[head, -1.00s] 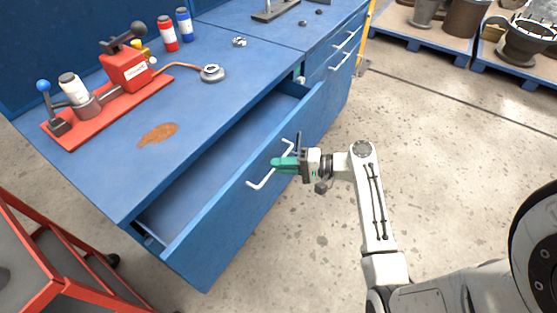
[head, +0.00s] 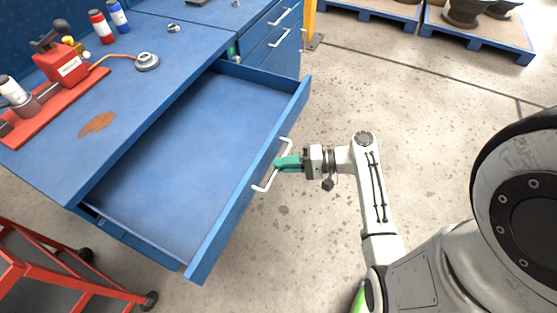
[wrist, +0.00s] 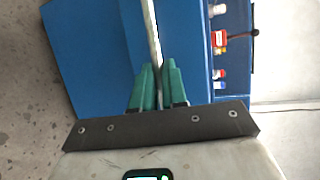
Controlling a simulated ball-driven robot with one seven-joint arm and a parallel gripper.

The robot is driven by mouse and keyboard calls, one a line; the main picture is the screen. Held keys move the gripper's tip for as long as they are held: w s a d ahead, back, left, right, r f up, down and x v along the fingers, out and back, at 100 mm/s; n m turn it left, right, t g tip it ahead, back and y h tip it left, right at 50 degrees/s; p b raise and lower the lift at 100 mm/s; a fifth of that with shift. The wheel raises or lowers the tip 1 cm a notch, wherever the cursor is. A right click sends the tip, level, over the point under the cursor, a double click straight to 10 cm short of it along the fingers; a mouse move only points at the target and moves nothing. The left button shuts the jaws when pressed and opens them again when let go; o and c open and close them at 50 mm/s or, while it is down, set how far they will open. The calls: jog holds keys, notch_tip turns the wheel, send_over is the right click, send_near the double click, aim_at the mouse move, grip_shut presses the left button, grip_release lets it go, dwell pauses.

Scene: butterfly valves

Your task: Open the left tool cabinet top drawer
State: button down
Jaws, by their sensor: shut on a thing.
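The blue top drawer (head: 205,140) of the left tool cabinet is pulled far out in the head view, and its inside looks empty. Its white bar handle (head: 265,178) is on the drawer's front face. My gripper (head: 280,163), with green fingers, is at the middle of the handle and shut on it. In the wrist view, the green fingers (wrist: 158,88) close on the white handle bar (wrist: 152,40), which runs upward between them. The blue drawer front (wrist: 85,55) fills the area behind.
The blue cabinet top (head: 165,50) carries a red tool fixture (head: 60,65), red and blue bottles and a rusty patch. A red cart (head: 40,260) stands at the lower left. More closed drawers (head: 270,45) are beyond. Pallets (head: 480,35) lie at the back right.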

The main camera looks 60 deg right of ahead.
jog(key=c, duration=1.2)
grip_release()
jog(key=b+v, duration=0.1)
jog(key=v, duration=0.9)
jog(key=shift+s+d+r, duration=0.1)
jog(key=shift+s+r, duration=0.05)
jog(key=shift+s, duration=0.2)
jog(key=a+f+n+g+h, duration=0.2)
jog(key=a+f+n+g, duration=0.3)
jog(key=a, duration=0.3)
jog(key=a+f+n+g+h, duration=0.1)
jog(key=a+f+n+g, duration=0.1)
jog(key=a+n+g, duration=0.45)
jog(key=a+r+n+g+h, duration=0.1)
jog(key=a+h, duration=0.1)
jog(key=a+r+n+g+h, duration=0.1)
jog(key=a+r+h, duration=0.1)
jog(key=shift+s+a+r, duration=0.2)
jog(key=shift+s+a, duration=0.05)
jog(key=shift+a, duration=0.05)
